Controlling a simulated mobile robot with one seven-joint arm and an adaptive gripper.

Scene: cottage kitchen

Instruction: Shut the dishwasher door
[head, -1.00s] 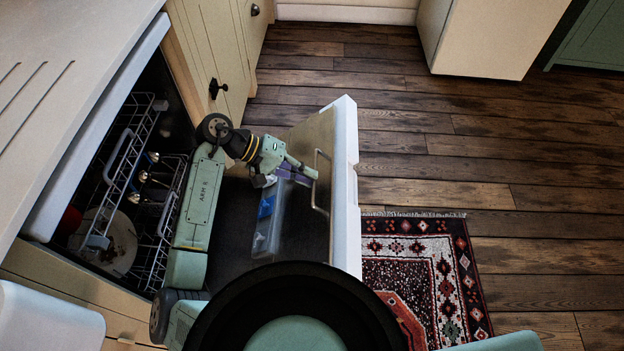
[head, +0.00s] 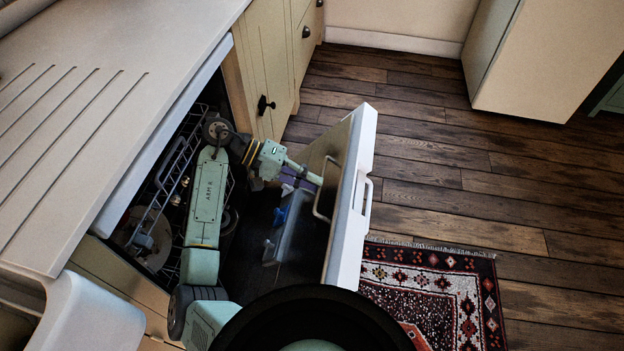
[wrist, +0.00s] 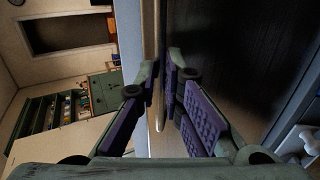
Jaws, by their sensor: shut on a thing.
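The dishwasher door (head: 349,215) is partly open, tilted out from under the counter, its white top edge facing up and right. A thin curved metal bar handle (head: 318,207) shows on the door. My gripper (head: 317,180) reaches over the inside of the door to this handle. In the wrist view my gripper (wrist: 161,68) has its fingers on both sides of the thin bar, closed on it. The dishwasher opening, with its wire rack (head: 165,195), lies left of the door, partly hidden by my arm.
The counter (head: 110,110) with drain grooves runs above the dishwasher. Cream cabinets (head: 262,75) with dark knobs stand beyond it. A patterned rug (head: 440,290) lies on the wooden floor (head: 440,150) right of the door.

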